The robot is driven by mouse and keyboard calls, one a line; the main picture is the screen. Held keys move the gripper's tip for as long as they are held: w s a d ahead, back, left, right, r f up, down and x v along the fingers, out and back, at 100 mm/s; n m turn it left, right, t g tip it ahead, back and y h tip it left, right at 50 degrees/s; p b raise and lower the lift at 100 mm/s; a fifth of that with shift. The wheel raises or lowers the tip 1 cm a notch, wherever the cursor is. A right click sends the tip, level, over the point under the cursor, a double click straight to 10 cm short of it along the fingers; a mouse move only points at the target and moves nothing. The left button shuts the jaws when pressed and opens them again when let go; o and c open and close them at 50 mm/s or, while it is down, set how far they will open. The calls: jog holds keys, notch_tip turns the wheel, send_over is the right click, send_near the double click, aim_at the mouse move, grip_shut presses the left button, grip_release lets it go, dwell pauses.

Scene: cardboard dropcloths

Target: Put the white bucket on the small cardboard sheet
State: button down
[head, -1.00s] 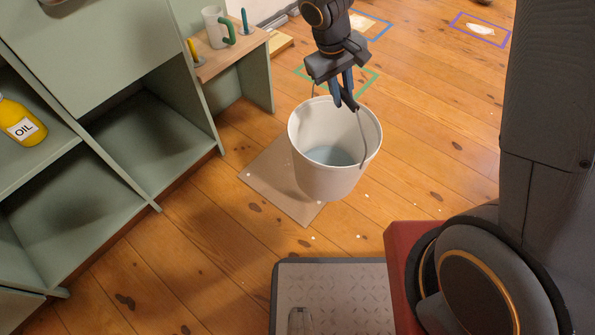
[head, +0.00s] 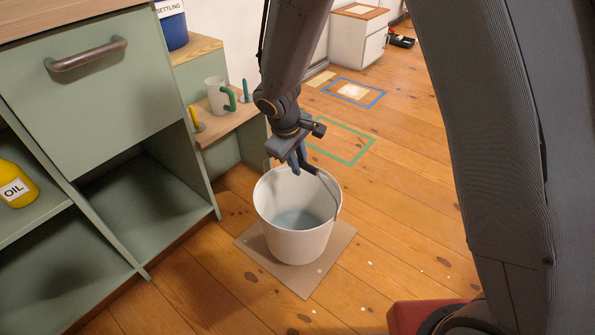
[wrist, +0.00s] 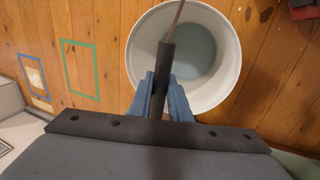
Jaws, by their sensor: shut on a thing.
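The white bucket (head: 296,240) appears over the small cardboard sheet (head: 309,280) in the head view. The sheet shows around its lower side. Whether the bucket's base touches the sheet or hangs just above it I cannot tell. It is upright, with pale blue-grey inside the bottom. My gripper (head: 303,166) is above the bucket's rim, shut on its handle grip. In the wrist view, the blue fingers (wrist: 160,98) close on the dark grip, and the bucket (wrist: 233,62) lies beyond them. The sheet is not visible in the wrist view.
A green cabinet (head: 105,95) with open shelves stands at left, holding a yellow oil bottle (head: 14,186). A mug (head: 217,96) stands on a small wooden shelf. Green (head: 357,158) and blue (head: 377,103) taped outlines mark the floor.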

notch_tip(320, 180, down, 7)
jog(key=b, duration=0.2)
jog(key=shift+r+b, duration=0.2)
jog(key=shift+b, duration=0.15)
jog(key=c, duration=1.6)
grip_release()
jog(key=shift+c, duration=0.2)
jog(key=p+v, duration=0.5)
jog(key=v, duration=0.7)
jog(key=s+r+m+g+y, duration=0.1)
jog(key=s+r, duration=0.5)
jog(key=s, duration=0.7)
jog(key=s+r+m+g+y, duration=0.1)
jog(key=s+r, duration=0.5)
jog(key=s, duration=0.7)
jog(key=shift+d+m+g+y, duration=0.3)
jog(key=shift+m+y, duration=0.2)
jog(key=shift+m, duration=0.4)
jog(key=shift+s, duration=0.1)
